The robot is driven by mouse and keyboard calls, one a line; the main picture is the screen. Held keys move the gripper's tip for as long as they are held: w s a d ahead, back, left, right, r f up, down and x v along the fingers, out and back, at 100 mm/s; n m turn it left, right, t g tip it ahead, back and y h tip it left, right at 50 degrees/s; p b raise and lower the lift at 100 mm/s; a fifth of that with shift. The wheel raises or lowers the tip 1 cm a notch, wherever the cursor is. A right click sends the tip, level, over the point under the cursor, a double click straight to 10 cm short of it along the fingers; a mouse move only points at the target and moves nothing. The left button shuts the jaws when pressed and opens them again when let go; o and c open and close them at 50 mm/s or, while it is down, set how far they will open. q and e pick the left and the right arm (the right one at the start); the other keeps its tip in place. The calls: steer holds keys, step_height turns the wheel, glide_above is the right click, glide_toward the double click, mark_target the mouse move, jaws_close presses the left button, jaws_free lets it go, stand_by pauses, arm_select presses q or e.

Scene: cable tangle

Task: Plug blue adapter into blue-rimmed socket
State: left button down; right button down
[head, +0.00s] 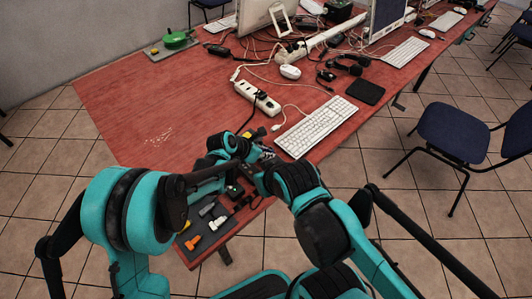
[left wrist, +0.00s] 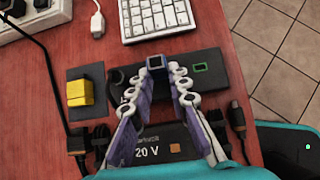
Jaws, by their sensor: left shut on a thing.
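My left gripper (left wrist: 158,72) is shut on a small dark block with a bluish rim (left wrist: 157,62), which I take to be the blue adapter. Its fingers reach over a black socket block (left wrist: 215,85) with a green-rimmed socket (left wrist: 200,68). The held block hides part of that socket block, and I cannot make out a blue-rimmed socket. In the head view, my left gripper (head: 266,154) is small and partly covered near the table's front edge. My right arm stands close on its right, and I cannot make out the right gripper.
A yellow adapter (left wrist: 80,92) sits on a dark plate left of the fingers. A black box marked 20 V (left wrist: 160,148) lies below them. Cables run on both sides. A keyboard (head: 316,126) and a power strip (head: 256,97) lie beyond. An orange adapter (head: 192,242) lies at the front.

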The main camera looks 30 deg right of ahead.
arm_select(q)
steer(key=c, duration=1.4)
jaws_free()
steer(key=shift+o, duration=0.2)
steer(key=v, duration=1.2)
steer(key=s+a+r+m+t+y, duration=0.1)
steer(key=a+r+m+y, duration=0.2)
steer(key=a, duration=0.6)
steer(key=s+a+r+m+t, duration=0.25)
steer(key=a+m, duration=0.35)
steer(key=a, duration=0.3)
steer(key=s+a+m+y, duration=0.1)
steer(key=s+a+m, duration=0.2)
steer(key=a, duration=0.3)
steer(key=s+a+m+t+y, duration=0.1)
steer(key=s+a+m+y, duration=0.1)
steer(key=s+a+m, duration=0.2)
steer(key=s+a+m+y, duration=0.1)
steer(key=s+a+m, duration=0.2)
steer(key=a, duration=0.6)
steer(key=shift+s+a+f+m+y, duration=0.15)
steer(key=shift+s+a+m+y, duration=0.2)
steer(key=shift+m, duration=0.65)
